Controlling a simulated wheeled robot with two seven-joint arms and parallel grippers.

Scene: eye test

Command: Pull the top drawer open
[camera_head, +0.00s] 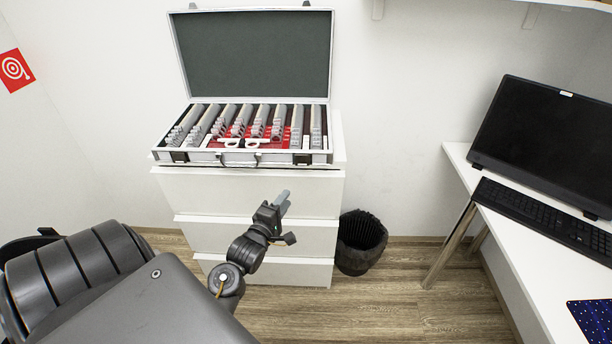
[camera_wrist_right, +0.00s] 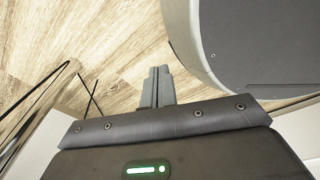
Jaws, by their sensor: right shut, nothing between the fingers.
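The white drawer cabinet stands against the wall in the head view. Its top drawer (camera_head: 215,190) is closed, a plain white front with no handle that I can make out. My left gripper (camera_head: 283,199) appears in front of the right part of that front, with its fingers pointing up toward it. The gap to the drawer cannot be judged, and the fingers overlap, so their opening is unclear. My right gripper (camera_wrist_right: 155,87) shows in the right wrist view, its two fingers together and empty above the wood floor. The right gripper is not visible in the head view.
An open case of lenses (camera_head: 175,157) sits on the cabinet. Two lower drawers (camera_head: 205,236) are closed. A black bin (camera_head: 360,242) stands right of the cabinet. A white desk (camera_head: 520,255) holds a monitor (camera_head: 545,140) and keyboard (camera_head: 550,218). Floor between bin and desk is clear.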

